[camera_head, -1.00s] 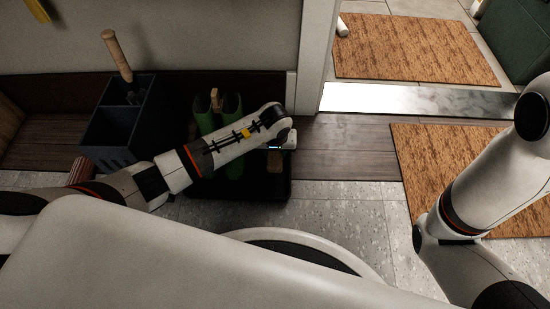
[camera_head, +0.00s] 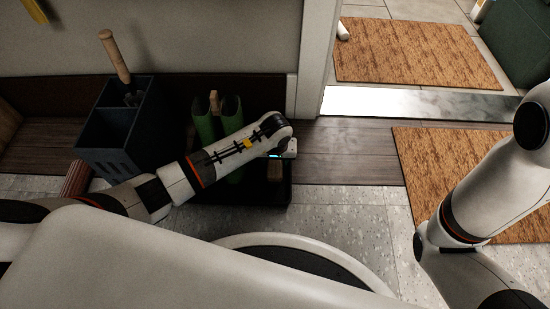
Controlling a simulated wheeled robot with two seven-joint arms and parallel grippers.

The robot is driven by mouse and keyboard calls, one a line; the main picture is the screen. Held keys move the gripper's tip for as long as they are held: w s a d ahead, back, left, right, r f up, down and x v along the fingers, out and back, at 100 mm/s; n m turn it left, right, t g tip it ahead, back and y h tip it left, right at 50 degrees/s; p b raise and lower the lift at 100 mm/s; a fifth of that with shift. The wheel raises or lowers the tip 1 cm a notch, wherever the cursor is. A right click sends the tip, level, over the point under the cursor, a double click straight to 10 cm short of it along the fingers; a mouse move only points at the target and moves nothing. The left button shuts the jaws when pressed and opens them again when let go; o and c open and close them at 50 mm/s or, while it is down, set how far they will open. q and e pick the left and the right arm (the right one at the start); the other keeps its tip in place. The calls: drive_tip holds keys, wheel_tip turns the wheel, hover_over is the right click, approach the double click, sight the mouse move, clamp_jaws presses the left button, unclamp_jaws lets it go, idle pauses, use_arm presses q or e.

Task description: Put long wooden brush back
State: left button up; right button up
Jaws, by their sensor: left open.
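A long wooden handle (camera_head: 114,56) stands tilted in a dark blue divided caddy (camera_head: 104,157) at the left. A short wooden piece (camera_head: 214,101) shows between two green boots (camera_head: 231,112) on a black tray (camera_head: 248,194). Another wooden end (camera_head: 274,172) shows just below my left wrist; I cannot tell whether these two pieces are one brush. My left gripper (camera_head: 281,157) is open over the right part of the tray, close to that wooden end; its fingers are mostly hidden by the wrist. My right arm shows at the right, but its gripper is out of view.
A wall stands behind the caddy and tray, with a white door frame (camera_head: 312,60) to their right. Brown mats lie beyond the doorway (camera_head: 415,52) and at the right (camera_head: 425,160). The tiled floor (camera_head: 340,210) in front is partly clear. A green object (camera_head: 516,40) stands at top right.

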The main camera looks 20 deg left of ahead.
sight(275, 165)
use_arm(q)
wheel_tip(275, 165, up, 12)
drive_tip(key=s+p, duration=0.2)
drive_tip(key=p, duration=0.5)
drive_tip(key=shift+d+p, duration=0.3)
drive_tip(key=shift+s+f, duration=0.1)
drive_tip(key=shift+f, duration=0.05)
